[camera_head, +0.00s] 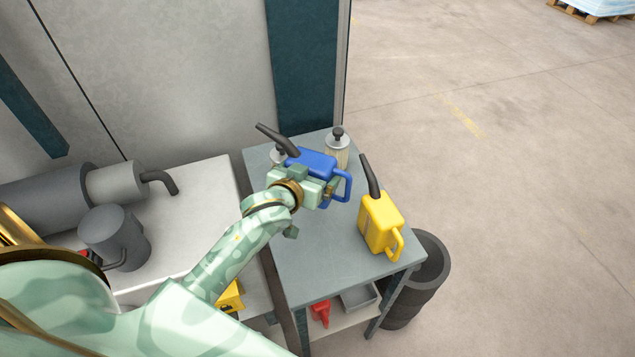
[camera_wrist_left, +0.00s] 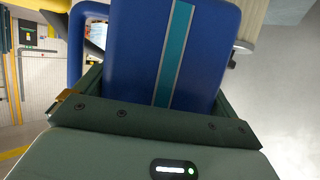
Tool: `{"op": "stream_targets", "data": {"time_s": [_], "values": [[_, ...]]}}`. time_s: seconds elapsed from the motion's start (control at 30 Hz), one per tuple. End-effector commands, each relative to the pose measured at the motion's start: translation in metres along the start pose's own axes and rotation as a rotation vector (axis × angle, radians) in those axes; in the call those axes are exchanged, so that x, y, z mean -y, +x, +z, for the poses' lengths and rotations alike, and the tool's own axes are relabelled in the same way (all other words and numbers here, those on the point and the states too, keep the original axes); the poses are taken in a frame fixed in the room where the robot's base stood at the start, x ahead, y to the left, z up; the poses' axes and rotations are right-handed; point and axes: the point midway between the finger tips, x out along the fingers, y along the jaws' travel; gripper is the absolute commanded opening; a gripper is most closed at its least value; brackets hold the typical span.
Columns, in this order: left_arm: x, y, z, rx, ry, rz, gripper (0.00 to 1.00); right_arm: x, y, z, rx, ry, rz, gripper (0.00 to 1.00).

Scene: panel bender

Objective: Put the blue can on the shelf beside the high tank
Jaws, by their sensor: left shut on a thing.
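The blue can (camera_head: 314,162) has a black spout pointing up and left and a blue loop handle on its right. My left gripper (camera_head: 308,186) is shut on it, over the grey table. In the left wrist view the blue can (camera_wrist_left: 150,50), with a teal stripe, sits between the jaws (camera_wrist_left: 155,100). Whether its base touches the table cannot be told. Grey cylindrical tanks (camera_head: 115,183) lie and stand on a pale surface (camera_head: 205,180) at the left. I cannot tell which tank is the high one. My right gripper is not in view.
A yellow can (camera_head: 380,222) stands on the grey table (camera_head: 320,255), right of the blue can. A pale bottle (camera_head: 337,150) with a dark top stands behind. A red object (camera_head: 320,312) and grey tray (camera_head: 360,299) are on the lower shelf. Dark round stack (camera_head: 432,262) stands at right.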

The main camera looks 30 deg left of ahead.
Motion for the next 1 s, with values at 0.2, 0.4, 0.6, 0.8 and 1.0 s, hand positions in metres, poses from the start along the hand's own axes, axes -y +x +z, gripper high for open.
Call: {"op": "stream_targets", "data": {"time_s": [0.2, 0.4, 0.6, 0.8, 1.0], "values": [[0.007, 0.047, 0.020, -0.001, 0.001, 0.000, 0.59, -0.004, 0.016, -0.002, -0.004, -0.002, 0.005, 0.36], [0.010, 0.070, 0.032, -0.002, 0.000, 0.001, 0.59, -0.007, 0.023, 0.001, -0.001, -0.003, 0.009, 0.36], [0.013, 0.083, 0.039, -0.002, 0.000, 0.001, 0.59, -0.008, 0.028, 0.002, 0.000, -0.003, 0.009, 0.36], [0.012, 0.093, 0.066, 0.000, -0.001, 0.002, 0.59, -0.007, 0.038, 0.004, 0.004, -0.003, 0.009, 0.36], [0.012, 0.092, 0.064, -0.002, -0.001, 0.002, 0.59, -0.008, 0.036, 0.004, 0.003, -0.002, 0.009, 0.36]]}}
